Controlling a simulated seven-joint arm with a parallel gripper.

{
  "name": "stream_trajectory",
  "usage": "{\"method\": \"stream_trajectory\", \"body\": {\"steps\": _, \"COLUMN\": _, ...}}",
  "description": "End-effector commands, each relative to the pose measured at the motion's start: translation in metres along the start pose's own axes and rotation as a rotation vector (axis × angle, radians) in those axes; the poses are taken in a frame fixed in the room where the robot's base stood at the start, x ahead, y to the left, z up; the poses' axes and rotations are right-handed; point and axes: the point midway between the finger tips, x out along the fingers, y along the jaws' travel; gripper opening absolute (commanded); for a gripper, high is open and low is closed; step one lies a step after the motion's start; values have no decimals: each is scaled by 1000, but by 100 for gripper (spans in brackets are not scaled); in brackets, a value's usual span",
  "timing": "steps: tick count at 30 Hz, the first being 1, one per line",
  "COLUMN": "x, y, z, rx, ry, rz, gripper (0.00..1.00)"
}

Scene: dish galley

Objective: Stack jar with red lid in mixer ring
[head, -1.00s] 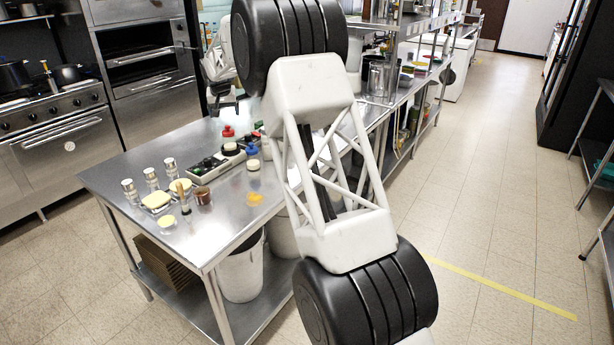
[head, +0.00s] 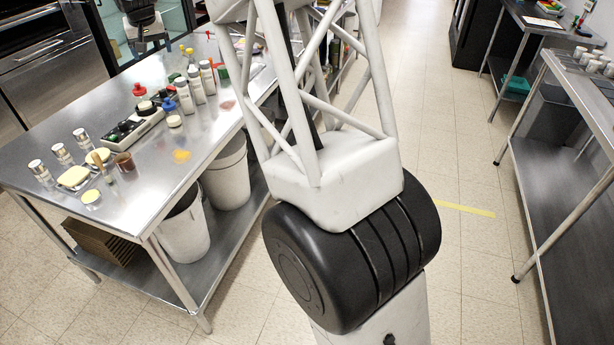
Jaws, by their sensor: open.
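A small jar with a red lid (head: 140,91) stands upright on the steel table, behind a long grey and black rack-like unit (head: 122,132). A dark-topped jar (head: 145,107) stands just in front of it. I cannot make out which thing is the mixer ring. My gripper (head: 140,42) is at the top left, above the far edge of the table, apart from the jar. It is open, with nothing visible between its fingers. My arm fills the middle of the head view.
The steel table (head: 150,185) also bears a blue-capped jar (head: 169,106), several white bottles (head: 195,88), shakers (head: 62,153), sponges (head: 73,176) and a brown cup (head: 124,162). Bins stand below. Its front right corner is clear. Another steel table (head: 560,160) stands at the right.

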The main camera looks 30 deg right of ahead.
Motion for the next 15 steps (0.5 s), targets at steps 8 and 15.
{"method": "stream_trajectory", "body": {"steps": 8, "x": -48, "y": 34, "z": 55, "rx": 3, "ry": -13, "rz": 3, "gripper": 85}}
{"method": "stream_trajectory", "body": {"steps": 15, "x": -83, "y": 60, "z": 107, "rx": 4, "ry": -26, "rz": 5, "gripper": 85}}
